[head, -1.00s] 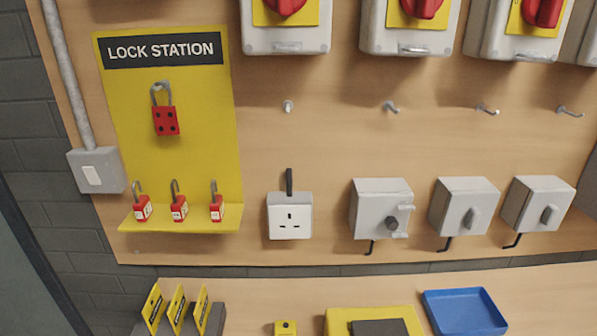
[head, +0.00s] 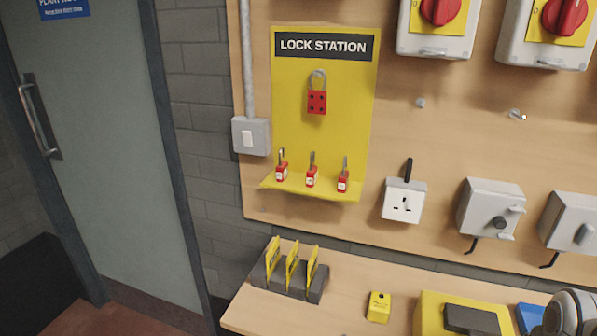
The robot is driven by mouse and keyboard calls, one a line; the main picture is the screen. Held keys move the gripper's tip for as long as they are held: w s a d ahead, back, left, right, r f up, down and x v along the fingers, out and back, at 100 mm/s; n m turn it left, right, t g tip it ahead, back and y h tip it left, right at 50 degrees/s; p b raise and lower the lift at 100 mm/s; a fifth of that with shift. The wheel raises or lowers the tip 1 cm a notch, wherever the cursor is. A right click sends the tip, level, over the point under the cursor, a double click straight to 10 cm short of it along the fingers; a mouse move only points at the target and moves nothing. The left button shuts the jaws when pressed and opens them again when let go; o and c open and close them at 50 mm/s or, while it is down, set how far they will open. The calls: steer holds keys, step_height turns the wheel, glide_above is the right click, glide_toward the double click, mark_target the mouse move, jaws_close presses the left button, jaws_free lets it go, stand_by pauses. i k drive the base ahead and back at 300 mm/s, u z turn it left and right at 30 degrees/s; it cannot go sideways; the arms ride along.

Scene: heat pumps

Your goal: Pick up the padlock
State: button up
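Several red locks are on the yellow lock station (head: 290,120) in the head view. Three small red padlocks stand upright in a row on its lower shelf: a left one (head: 282,173), a middle one (head: 311,177) and a right one (head: 343,182). Each has a pale label and a shackle pointing up. A larger red hasp (head: 317,101) with dark holes hangs above them from a hook. My gripper's fingers are not in view. Only a grey rounded part of my arm shows at the bottom right corner, well away from the padlocks.
A bench (head: 352,285) below the board carries a black rack (head: 290,285) of yellow tags, a small yellow block (head: 379,307), a yellow case (head: 432,312) and a blue tray (head: 530,317). A grey door (head: 110,140) stands left.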

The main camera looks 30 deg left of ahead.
mark_target(281, 170)
steer(key=u, duration=5.2)
steer(key=i, duration=0.1)
steer(key=z, duration=3.8)
